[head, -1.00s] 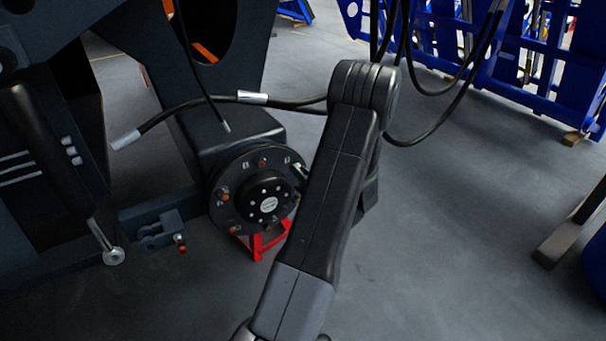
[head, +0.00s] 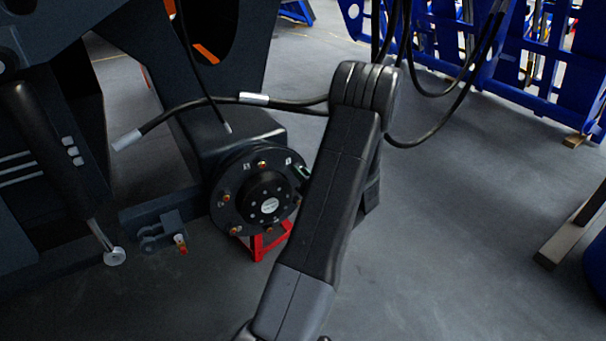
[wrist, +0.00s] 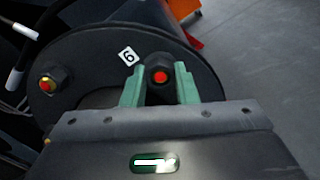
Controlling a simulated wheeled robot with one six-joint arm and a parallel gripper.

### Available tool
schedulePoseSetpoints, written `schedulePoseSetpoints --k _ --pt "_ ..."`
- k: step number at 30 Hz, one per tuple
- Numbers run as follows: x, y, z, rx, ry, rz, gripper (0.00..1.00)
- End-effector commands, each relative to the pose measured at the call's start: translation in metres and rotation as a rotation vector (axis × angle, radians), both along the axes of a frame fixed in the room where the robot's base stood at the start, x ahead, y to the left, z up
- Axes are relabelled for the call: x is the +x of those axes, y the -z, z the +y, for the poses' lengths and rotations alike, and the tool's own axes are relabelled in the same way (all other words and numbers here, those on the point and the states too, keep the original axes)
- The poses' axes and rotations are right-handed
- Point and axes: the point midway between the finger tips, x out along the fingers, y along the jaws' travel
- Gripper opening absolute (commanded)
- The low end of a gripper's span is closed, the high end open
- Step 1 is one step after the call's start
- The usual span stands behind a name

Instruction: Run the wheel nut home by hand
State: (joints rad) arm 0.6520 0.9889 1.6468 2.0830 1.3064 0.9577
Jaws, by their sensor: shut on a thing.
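The wheel hub (head: 238,210) is a dark round flange with a ring of studs, at the centre left of the head view. In the wrist view its face (wrist: 95,55) carries a tag marked 6 (wrist: 127,56). My gripper (wrist: 160,82) has green fingers, one on each side of a dark wheel nut (wrist: 160,93). It is shut on this nut, which sits around a stud with a red tip (wrist: 160,77). How far the nut is from the flange face cannot be told. In the head view my arm hides most of the gripper.
Another stud with a dark nut (wrist: 62,75) shows at the left in the wrist view. A red stand (head: 262,243) is under the hub. Dark hoses (head: 185,103) hang above it. A blue frame (head: 480,75) stands behind. The floor to the right is mostly clear.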

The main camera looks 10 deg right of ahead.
Motion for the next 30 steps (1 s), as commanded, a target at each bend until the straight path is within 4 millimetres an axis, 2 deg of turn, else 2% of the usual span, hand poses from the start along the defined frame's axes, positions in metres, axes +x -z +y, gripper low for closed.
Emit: schedulePoseSetpoints --k 5,8,24,30 --pt "-0.0002 -0.0003 -0.0003 0.017 0.002 0.01 0.0" --pt "-0.0001 -0.0038 -0.0004 0.1 0.002 0.041 0.0" --pt "0.0013 -0.0026 -0.0003 0.778 0.001 0.286 0.0" --pt "0.002 0.0001 -0.0005 0.961 0.001 0.349 0.0"
